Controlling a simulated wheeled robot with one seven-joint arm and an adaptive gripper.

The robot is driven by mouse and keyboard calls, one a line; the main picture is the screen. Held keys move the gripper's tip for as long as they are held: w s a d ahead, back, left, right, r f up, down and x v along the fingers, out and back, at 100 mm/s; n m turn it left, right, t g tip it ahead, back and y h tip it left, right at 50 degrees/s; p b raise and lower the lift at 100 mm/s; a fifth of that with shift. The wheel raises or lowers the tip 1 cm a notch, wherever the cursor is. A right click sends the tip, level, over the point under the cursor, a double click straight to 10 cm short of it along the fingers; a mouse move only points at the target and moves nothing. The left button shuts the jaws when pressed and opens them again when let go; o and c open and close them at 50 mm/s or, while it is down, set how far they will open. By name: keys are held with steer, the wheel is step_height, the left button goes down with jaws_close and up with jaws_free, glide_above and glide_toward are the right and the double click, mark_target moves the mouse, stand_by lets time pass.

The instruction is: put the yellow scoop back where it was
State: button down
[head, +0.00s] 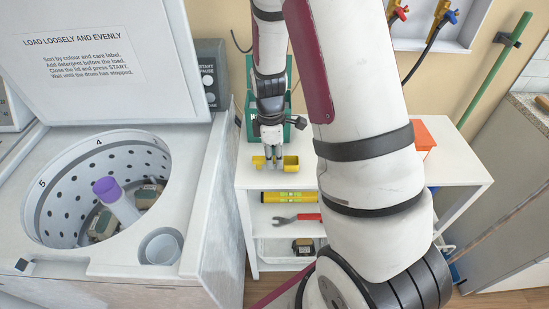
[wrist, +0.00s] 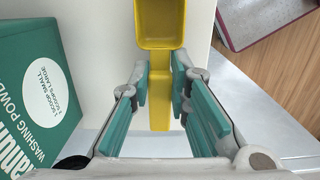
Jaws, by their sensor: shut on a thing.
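The yellow scoop (head: 291,162) is at my gripper (head: 272,158), over the white shelf unit's top, with its bowl to the right in the head view. In the wrist view its square bowl (wrist: 160,24) is at the top and its handle (wrist: 160,112) runs down between the teal finger pads. My gripper (wrist: 162,85) points down and is shut on the handle. I cannot tell whether the scoop touches the shelf top. The green washing powder box (wrist: 40,85) stands close on the left in the wrist view; in the head view my arm partly hides it.
The shelf unit's top (head: 250,177) is mostly clear; an orange-red item (head: 424,137) stands at its right. A yellow level (head: 281,196) and a red-handled wrench (head: 305,218) lie on lower shelves. The open washer (head: 185,235) at left holds a purple-topped object (head: 106,189) in its drum.

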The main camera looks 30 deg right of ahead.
steer(key=shift+f, duration=0.4)
steer(key=c, duration=1.5)
jaws_free()
steer(key=shift+f, duration=0.1)
step_height(320, 180, up, 12)
steer(key=s+a+r+m+t, duration=0.3)
steer(key=s+a+r+m, duration=0.3)
steer(key=r, duration=0.6)
steer(key=s+a+r+m, duration=0.1)
steer(key=s+a, duration=0.1)
steer(key=s, duration=0.2)
steer(key=s+a+r+m+t, duration=0.1)
steer(key=s+a+r+m, duration=0.1)
steer(key=s, duration=0.2)
steer(key=s+a+r+m+t, duration=0.1)
steer(key=s+a+r+m, duration=0.1)
steer(key=s, duration=0.1)
steer(key=shift+s, duration=0.4)
